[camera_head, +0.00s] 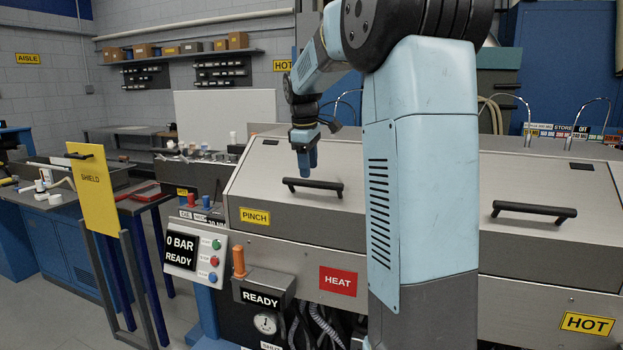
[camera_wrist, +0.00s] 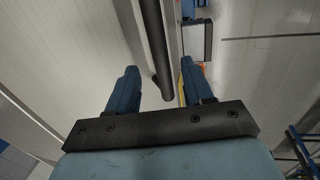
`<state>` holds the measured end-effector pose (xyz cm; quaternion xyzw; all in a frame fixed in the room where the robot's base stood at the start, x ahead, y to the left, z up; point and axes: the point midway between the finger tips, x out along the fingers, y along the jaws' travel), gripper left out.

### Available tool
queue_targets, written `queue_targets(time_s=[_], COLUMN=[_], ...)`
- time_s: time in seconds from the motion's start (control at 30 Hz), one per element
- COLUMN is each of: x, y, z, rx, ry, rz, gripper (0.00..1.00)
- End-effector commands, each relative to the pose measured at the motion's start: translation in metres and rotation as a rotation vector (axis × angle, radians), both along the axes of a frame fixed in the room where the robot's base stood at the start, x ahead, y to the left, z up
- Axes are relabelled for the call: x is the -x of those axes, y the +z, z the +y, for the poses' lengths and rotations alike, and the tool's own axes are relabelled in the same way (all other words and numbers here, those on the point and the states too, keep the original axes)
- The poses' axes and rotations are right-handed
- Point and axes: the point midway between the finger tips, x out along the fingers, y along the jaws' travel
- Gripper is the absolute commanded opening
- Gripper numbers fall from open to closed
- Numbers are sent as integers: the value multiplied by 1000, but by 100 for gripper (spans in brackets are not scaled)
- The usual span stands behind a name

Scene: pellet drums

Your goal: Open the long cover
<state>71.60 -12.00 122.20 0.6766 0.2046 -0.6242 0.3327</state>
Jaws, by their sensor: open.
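A long grey sloped cover (camera_head: 262,200) with a yellow PINCH label lies shut on the machine in the head view. Its black bar handle (camera_head: 313,187) stands off the slope. My gripper (camera_head: 308,171), with blue fingers, is open and points down just over this handle. In the wrist view the handle (camera_wrist: 155,45) runs between the two spread fingers of my gripper (camera_wrist: 160,66), and its near end shows there. I cannot tell whether a finger touches it. A second black handle (camera_head: 534,210) sits on the sloped cover right of my arm. My arm hides the stretch between the handles.
A control box (camera_head: 195,246) reading 0 BAR READY and an orange-handled lever (camera_head: 239,262) stand at the machine's front left. A yellow SHIELD panel (camera_head: 92,188) stands further left. A yellow HOT label (camera_head: 587,323) marks the front right. Bent metal tubes rise behind the machine.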

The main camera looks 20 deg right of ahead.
Motion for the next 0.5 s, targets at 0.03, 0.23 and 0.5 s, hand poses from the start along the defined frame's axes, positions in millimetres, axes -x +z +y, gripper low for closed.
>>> queue_targets(time_s=[0.03,0.23,0.5], x=[-1,-4,-6], y=[-9,-33,-44], z=[-1,-5,-6], rx=[-1,-1,0], ry=[0,-1,-1], rz=[2,2,0], gripper=[51,51,51])
